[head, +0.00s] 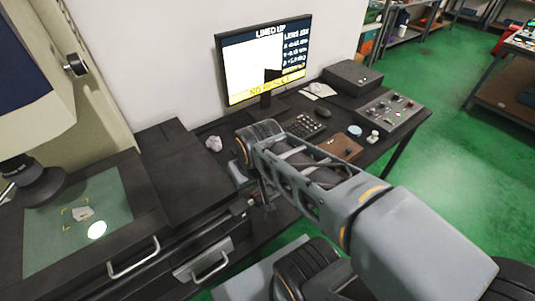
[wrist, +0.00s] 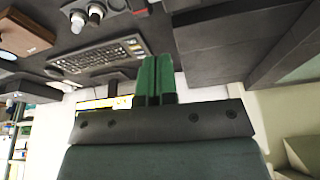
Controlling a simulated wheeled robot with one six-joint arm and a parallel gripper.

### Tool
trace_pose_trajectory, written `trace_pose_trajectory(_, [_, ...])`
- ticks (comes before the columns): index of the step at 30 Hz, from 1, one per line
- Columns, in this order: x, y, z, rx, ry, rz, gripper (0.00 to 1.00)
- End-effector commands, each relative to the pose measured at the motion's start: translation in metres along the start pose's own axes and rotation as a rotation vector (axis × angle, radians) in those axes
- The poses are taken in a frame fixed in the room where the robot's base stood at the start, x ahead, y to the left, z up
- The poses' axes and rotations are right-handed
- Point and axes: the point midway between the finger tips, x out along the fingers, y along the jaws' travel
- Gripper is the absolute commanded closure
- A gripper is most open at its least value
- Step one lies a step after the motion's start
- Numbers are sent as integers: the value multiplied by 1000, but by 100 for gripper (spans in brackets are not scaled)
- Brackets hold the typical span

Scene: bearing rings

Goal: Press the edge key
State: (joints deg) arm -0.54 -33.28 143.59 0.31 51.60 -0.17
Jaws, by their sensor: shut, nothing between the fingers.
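The keyboard (head: 303,125) lies on the dark desk in front of the monitor (head: 262,65). In the wrist view the keyboard (wrist: 105,57) is left of my gripper's fingers; I cannot make out which key is the edge key. My gripper (wrist: 155,80) shows two green fingers closed together and empty. In the head view its end is largely hidden behind my arm, near the desk's front edge. The monitor shows "LINED UP" at the top, a white picture with a dark corner shape, and a yellow bar that seems to read "NO RESULT".
A grey control box (head: 390,113) with knobs stands on the right of the desk, near a brown box (head: 340,147). A mouse (head: 323,111) lies beside the keyboard. At left, a green stage (head: 50,235) holds a small pale piece (head: 82,213) beside a bright light spot.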

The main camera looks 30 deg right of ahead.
Motion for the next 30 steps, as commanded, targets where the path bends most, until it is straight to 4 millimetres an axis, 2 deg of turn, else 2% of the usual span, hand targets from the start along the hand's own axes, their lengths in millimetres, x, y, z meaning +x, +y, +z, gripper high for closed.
trace_pose_trajectory(11, [0,0,-1,3,-1,-3,100])
trace_pose_trajectory(14, [2,-4,-8,43,-8,-32,100])
trace_pose_trajectory(16, [5,-5,-20,110,-17,-81,100])
trace_pose_trajectory(20, [18,-16,-63,340,-40,-226,100])
trace_pose_trajectory(23, [38,-17,-108,596,-47,-351,100])
trace_pose_trajectory(26, [65,-6,-154,876,-44,-455,100])
trace_pose_trajectory(30, [113,28,-203,1266,-28,-551,100])
